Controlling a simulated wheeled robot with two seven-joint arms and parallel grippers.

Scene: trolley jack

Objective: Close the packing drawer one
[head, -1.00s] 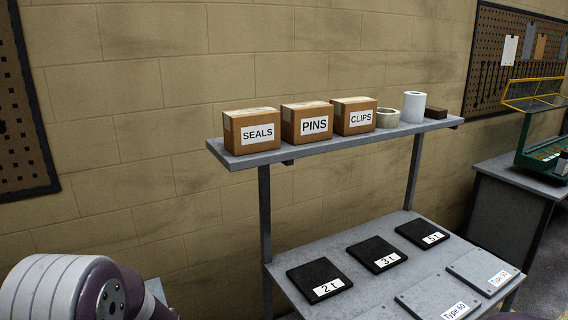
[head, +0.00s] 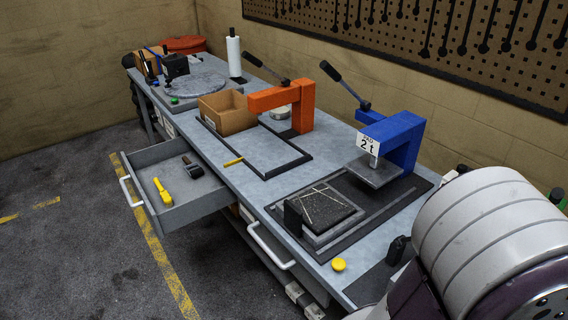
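A grey drawer (head: 180,208) is pulled out from the front of the long workbench (head: 222,150), at the left of the head view. It has a white bar handle (head: 129,191) on its front. A yellow tool (head: 162,191) and a dark roller-like item (head: 192,166) lie inside. A second white handle (head: 268,249) is on the bench front nearer me, and that drawer looks shut. I cannot read a label naming either drawer. Neither gripper shows; a large white and purple part of my arm fills the lower right.
An orange press (head: 290,103), a blue press (head: 395,145), an open cardboard box (head: 226,112) and a round turntable (head: 196,88) stand on the bench. The floor (head: 70,240) left of the open drawer is clear, with yellow lines.

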